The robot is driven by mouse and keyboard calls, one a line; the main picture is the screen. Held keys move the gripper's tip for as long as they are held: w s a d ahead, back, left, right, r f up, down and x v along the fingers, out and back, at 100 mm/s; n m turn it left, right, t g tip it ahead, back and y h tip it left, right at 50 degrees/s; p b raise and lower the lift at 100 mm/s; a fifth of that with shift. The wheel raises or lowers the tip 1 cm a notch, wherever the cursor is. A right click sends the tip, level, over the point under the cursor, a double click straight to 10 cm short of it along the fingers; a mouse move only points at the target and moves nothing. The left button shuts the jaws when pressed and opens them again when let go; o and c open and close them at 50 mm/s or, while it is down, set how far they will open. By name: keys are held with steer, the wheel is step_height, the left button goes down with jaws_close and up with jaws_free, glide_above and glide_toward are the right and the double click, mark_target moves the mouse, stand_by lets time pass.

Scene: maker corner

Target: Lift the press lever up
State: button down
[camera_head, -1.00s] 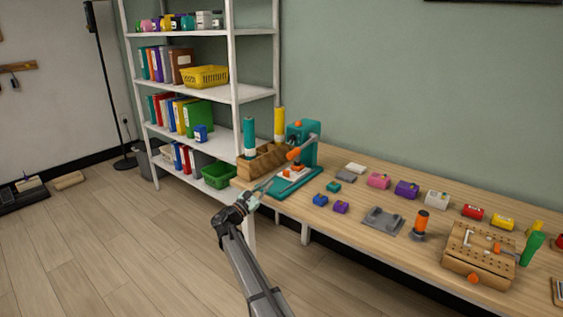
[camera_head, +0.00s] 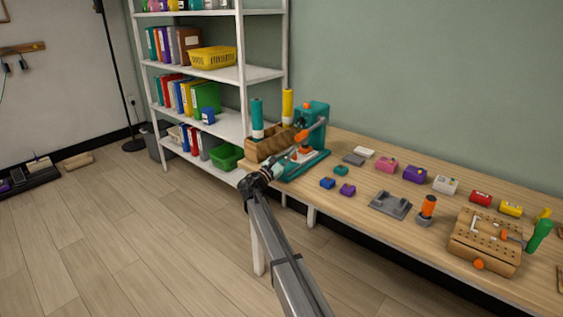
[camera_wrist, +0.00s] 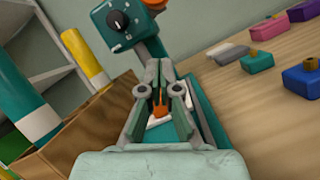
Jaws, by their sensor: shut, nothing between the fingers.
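The teal press (camera_head: 316,113) stands at the left end of the workbench. Its lever, a grey bar with an orange grip (camera_head: 301,136), slopes down toward the front left in front of the press column. My gripper (camera_head: 289,160) is shut and empty, low in front of the press and below the orange grip. In the wrist view the fingers (camera_wrist: 163,68) point at the teal press head with its black dial (camera_wrist: 118,20). An orange part (camera_wrist: 155,5) shows at the top edge there, possibly the lever grip. A smaller orange piece (camera_wrist: 157,106) shows behind the fingers.
A wooden holder (camera_head: 262,148) with a teal and a yellow cylinder stands close left of the press. Small coloured blocks and a grey fixture (camera_head: 390,204) lie to the right. A white shelf (camera_head: 240,75) stands behind at the left.

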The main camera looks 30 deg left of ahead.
steer(key=shift+x, duration=0.95)
steer(key=shift+s+d+r, duration=0.25)
steer(key=shift+r, duration=0.3)
steer(key=shift+s+d+r, duration=0.2)
steer(key=shift+d+r, duration=0.05)
steer(key=shift+r, duration=0.3)
steer(key=shift+s+d+r, duration=0.25)
steer(key=shift+d+r, duration=0.05)
steer(key=shift+r, duration=0.25)
steer(key=shift+r, duration=0.1)
